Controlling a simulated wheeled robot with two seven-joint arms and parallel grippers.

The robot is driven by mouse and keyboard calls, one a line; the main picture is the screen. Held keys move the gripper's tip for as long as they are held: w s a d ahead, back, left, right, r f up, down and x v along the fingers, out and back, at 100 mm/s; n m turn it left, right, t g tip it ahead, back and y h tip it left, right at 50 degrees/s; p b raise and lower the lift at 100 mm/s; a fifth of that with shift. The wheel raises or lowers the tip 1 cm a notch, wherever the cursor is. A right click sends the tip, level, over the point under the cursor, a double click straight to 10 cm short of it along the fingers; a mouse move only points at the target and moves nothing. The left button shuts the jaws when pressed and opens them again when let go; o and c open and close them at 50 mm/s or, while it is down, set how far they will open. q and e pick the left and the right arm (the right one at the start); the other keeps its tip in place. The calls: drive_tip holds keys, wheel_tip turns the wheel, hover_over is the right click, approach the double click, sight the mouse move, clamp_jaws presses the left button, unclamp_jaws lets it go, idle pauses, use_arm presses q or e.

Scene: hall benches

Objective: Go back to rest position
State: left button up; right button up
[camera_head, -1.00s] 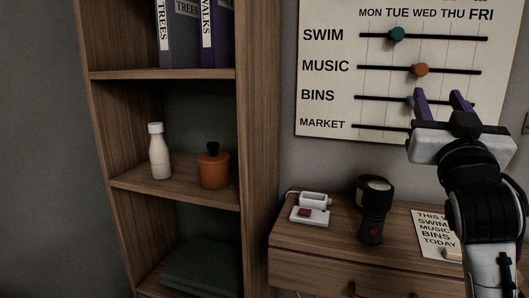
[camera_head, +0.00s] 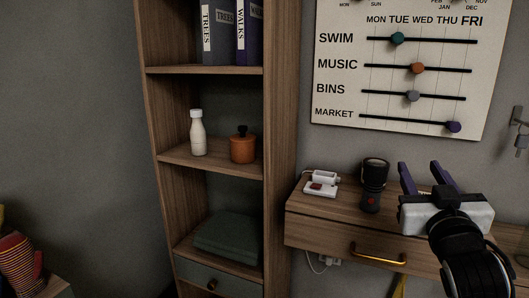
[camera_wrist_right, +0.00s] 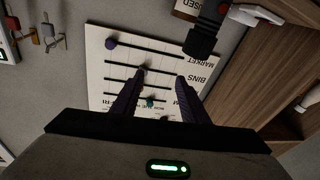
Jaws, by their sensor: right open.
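My right gripper (camera_head: 428,180) is open and empty, in front of the right part of the console drawer unit, below the wall board. In the right wrist view its two dark fingers (camera_wrist_right: 157,98) are spread apart, with the board behind them. The wall board (camera_head: 340,100) has slider rows for SWIM, MUSIC, BINS and MARKET. The teal knob (camera_head: 398,38), orange knob (camera_head: 417,68) and grey knob (camera_head: 413,96) sit mid-row. The purple knob (camera_head: 454,127) is at the right end of the MARKET row. My left gripper is not in view.
A black flashlight (camera_head: 372,186) and a white device (camera_head: 321,185) stand on the drawer unit (camera_head: 320,225). The shelf (camera_head: 280,120) holds a white bottle (camera_head: 197,133), an orange pot (camera_head: 243,149) and binders (camera_head: 220,35). Hooks with keys (camera_head: 522,140) hang at the right wall.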

drive_tip(key=s+a+f+n+g+y+p, duration=0.1)
drive_tip(key=s+a+f+g+y, duration=0.15)
drive_tip(key=f, duration=0.65)
drive_tip(key=s+a+f+n+g+y+p, duration=0.1)
drive_tip(key=s+a+f, duration=0.15)
drive_tip(key=f, duration=0.65)
drive_tip(key=s+a+f+n+g+y+p, duration=0.1)
drive_tip(key=s+a+f+g, duration=0.15)
drive_tip(key=f, duration=0.55)
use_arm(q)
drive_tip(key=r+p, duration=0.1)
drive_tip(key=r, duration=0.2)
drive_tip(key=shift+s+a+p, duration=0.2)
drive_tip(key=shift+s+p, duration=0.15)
use_arm(e)
drive_tip(key=s+a+f+g+y, duration=0.1)
drive_tip(key=s+a+f+g, duration=0.1)
drive_tip(key=s+f, duration=0.7)
drive_tip(key=s+a+f+g+y, duration=0.1)
drive_tip(key=s+a+f, duration=0.4)
drive_tip(key=s+f, duration=0.5)
drive_tip(key=s+g, duration=0.1)
drive_tip(key=s, duration=0.2)
drive_tip(key=shift+s+a, duration=0.2)
drive_tip(key=shift+s, duration=0.2)
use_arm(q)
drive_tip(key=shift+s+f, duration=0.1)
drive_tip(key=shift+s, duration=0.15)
use_arm(e)
drive_tip(key=shift+y, duration=0.25)
